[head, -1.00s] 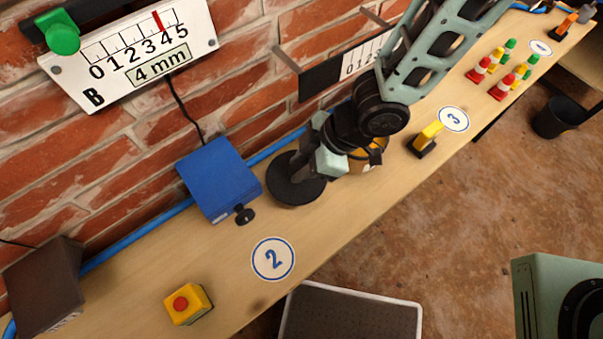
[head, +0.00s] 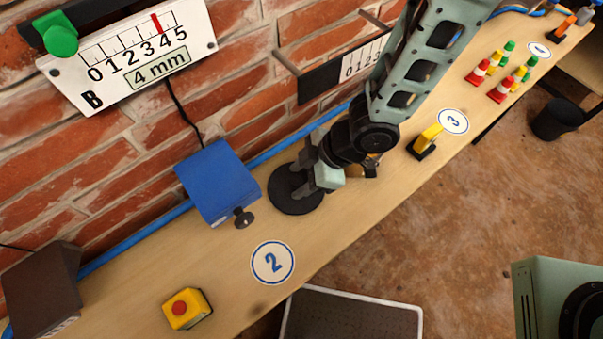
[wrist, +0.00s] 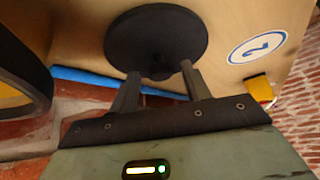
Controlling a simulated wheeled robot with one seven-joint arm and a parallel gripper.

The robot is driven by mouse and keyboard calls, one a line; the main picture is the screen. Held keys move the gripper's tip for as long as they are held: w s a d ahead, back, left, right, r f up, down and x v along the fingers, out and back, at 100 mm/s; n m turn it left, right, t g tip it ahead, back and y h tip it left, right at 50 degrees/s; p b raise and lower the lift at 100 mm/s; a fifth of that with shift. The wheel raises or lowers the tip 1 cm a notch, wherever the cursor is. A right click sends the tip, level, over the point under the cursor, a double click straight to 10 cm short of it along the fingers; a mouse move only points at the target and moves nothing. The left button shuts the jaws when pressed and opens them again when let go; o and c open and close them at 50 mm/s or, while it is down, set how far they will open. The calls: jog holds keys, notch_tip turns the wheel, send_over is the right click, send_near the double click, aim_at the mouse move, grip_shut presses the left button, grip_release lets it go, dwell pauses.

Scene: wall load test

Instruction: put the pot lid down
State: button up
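The pot lid (head: 290,200) is a round black disc with a small knob. It appears to lie flat on the wooden bench, between the blue box and my arm. In the wrist view the lid (wrist: 150,30) fills the top middle, with its knob near its lower edge. My gripper (head: 310,176) is at the lid's right side. In the wrist view my gripper (wrist: 160,72) is open, one finger on each side of the knob, with gaps visible.
A blue box (head: 217,183) with a black knob stands left of the lid. The brick wall and a blue pipe (head: 135,240) run behind. A yellow block with a red button (head: 187,309) and a yellow-handled item (head: 428,140) are on the bench. Bench around label 2 (head: 272,262) is clear.

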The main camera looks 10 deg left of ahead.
jog(key=shift+r, duration=0.15)
jog(key=w+d+r+m+t+h+p, duration=0.1)
jog(key=w+d+r+m+t, duration=0.15)
jog(key=d+r, duration=0.45)
jog(key=w+d+r+m+t+h+p, duration=0.1)
jog(key=w+d+r+h+p, duration=0.2)
jog(key=r, duration=0.5)
jog(key=s+d+r+m+g+h+b, duration=0.1)
jog(key=s+d+r+m, duration=0.9)
jog(key=s+r, duration=0.1)
jog(key=shift+s+d+r+g+h, duration=0.3)
jog(key=shift+d+r+g+h, duration=0.1)
jog(key=shift+r, duration=0.3)
notch_tip(320, 180, down, 5)
jog(key=b, duration=0.5)
jog(key=shift+f, duration=0.1)
